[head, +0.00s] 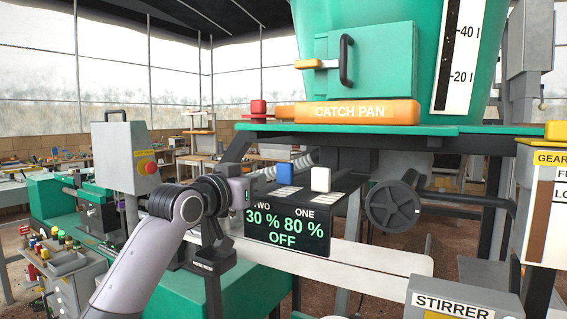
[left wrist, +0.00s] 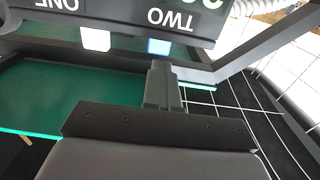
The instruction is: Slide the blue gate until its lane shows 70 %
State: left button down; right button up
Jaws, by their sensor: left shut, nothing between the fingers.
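A black box with a lit display (head: 287,227) reads TWO 30 %, ONE 80 % and OFF. On its top stand a blue gate (head: 284,172) on the left and a white gate (head: 320,178) on the right. In the left wrist view the picture is upside down; the blue gate (left wrist: 159,47) lines up with TWO and the white gate (left wrist: 95,40) with ONE. My left gripper (head: 246,192) is shut and empty, left of the blue gate and apart from it. Its closed fingers (left wrist: 163,72) also show in the left wrist view. My right gripper is out of view.
A green hopper with an orange CATCH PAN bar (head: 361,112) stands above and behind the box. A red knob (head: 258,107) sits on the green shelf above my gripper. A dark round handwheel (head: 393,206) is right of the box. A white rail (head: 350,265) runs below.

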pick_arm(q)
jog(key=shift+v, duration=1)
dwell(0.4)
jog(key=c, duration=0.6)
grip_release()
jog(key=b+v, duration=0.1)
jog(key=v, duration=0.3)
dwell(0.4)
